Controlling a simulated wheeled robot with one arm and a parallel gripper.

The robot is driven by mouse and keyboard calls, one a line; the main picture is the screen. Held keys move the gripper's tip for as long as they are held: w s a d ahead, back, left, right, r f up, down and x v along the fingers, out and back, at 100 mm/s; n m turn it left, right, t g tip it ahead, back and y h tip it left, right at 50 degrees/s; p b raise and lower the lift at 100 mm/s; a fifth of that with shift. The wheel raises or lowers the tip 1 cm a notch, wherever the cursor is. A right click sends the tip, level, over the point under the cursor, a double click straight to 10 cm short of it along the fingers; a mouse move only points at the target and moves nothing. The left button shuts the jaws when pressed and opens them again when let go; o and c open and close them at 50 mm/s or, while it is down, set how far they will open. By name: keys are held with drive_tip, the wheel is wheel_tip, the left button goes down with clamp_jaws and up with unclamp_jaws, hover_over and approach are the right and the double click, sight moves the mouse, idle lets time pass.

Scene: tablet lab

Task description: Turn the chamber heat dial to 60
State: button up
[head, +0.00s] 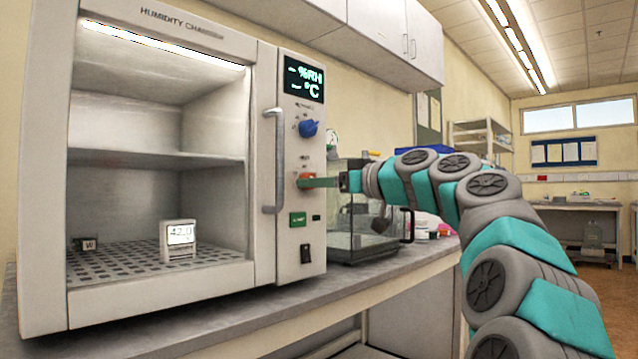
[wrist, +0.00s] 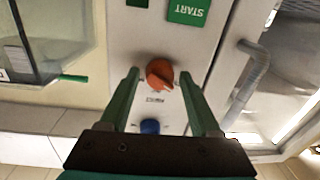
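The humidity chamber (head: 160,305) has a control panel on its right side. An orange dial (head: 303,181) sits on this panel below a blue dial (head: 308,128); the small labels are not readable. My gripper (head: 312,182) is at the orange dial. In the wrist view my gripper (wrist: 159,70) is open, with one green finger on each side of the dial and gaps between. The display (head: 304,79) shows dashes beside %RH and °C.
A green START button (head: 298,219) and a black switch (head: 306,253) are below the orange dial. The door handle (head: 274,160) stands out left of the panel. A glass-walled case (head: 350,245) stands on the bench close to the right.

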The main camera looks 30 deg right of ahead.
clamp_jaws()
idle(0.5)
drive_tip(key=m+p, duration=0.4)
drive_tip(key=m, duration=0.8)
drive_tip(key=m+t+h+p, duration=0.1)
drive_tip(key=m+p, duration=0.2)
drive_tip(key=m, duration=0.9)
drive_tip(key=shift+s+a+m+h+p, duration=0.1)
drive_tip(key=shift+a+m+h+p, duration=0.1)
drive_tip(key=shift+m+h+p, duration=0.15)
drive_tip(key=shift+m, duration=0.25)
drive_tip(key=shift+o, duration=1.2)
unclamp_jaws()
